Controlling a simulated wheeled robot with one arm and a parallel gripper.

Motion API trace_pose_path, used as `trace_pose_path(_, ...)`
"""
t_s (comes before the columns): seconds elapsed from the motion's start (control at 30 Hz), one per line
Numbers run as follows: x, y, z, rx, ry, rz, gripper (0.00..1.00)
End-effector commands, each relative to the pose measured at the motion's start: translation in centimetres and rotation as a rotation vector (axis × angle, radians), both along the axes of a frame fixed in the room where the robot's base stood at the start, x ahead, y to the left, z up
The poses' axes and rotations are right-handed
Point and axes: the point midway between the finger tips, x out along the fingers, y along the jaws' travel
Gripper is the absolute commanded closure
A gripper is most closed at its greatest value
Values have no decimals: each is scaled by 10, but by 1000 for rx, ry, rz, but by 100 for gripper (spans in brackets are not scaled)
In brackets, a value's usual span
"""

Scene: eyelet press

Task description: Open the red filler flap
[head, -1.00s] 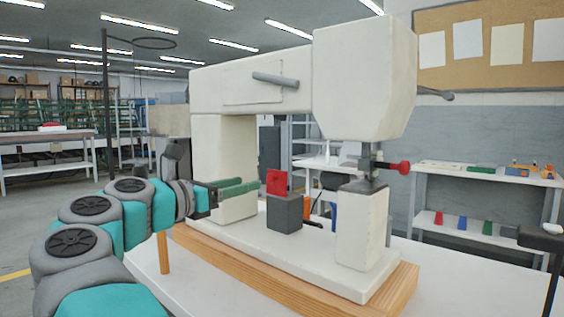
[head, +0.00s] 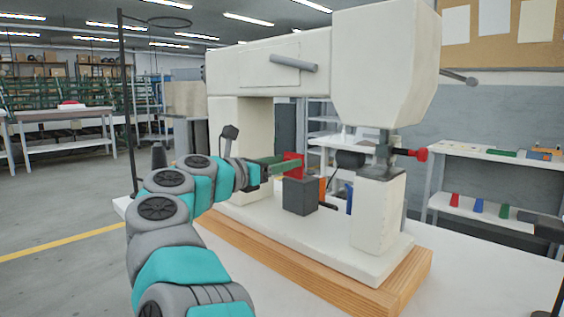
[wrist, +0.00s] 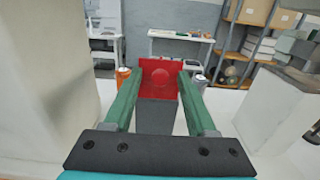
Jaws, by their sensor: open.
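The red flap (head: 293,160) stands up above a dark grey box (head: 299,197) on the white bed of the press. In the wrist view the flap (wrist: 160,66) is upright and faces me, with a rounded shape on its lower face. My gripper (head: 284,163) is open, and its green fingers reach to the flap from the left. In the wrist view the fingertips (wrist: 159,79) lie on either side of the flap with nothing gripped. The grey box (wrist: 155,116) lies below and between the fingers. I cannot tell whether either finger touches the flap.
The cream press arm (head: 262,66) and head (head: 385,60) hang over the bed. A column (head: 378,215) with a red knob (head: 416,154) above it stands right of the box. Orange and blue items show behind the box. The wooden base (head: 300,273) edges the bed.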

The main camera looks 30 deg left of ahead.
Motion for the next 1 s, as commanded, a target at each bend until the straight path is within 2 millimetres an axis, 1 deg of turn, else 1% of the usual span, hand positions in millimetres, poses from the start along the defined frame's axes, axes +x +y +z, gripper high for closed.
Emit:
trace_pose_path(0.03,0,0,0,0,0,0,45)
trace_pose_path(0.07,0,0,0,0,0,0,49)
trace_pose_path(0.5,0,0,0,0,0,1,98)
trace_pose_path(0.53,0,0,0,0,0,1,100)
trace_pose_path(0.83,0,1,0,0,-1,1,100)
trace_pose_path(1.0,0,0,-6,-6,-24,0,100)
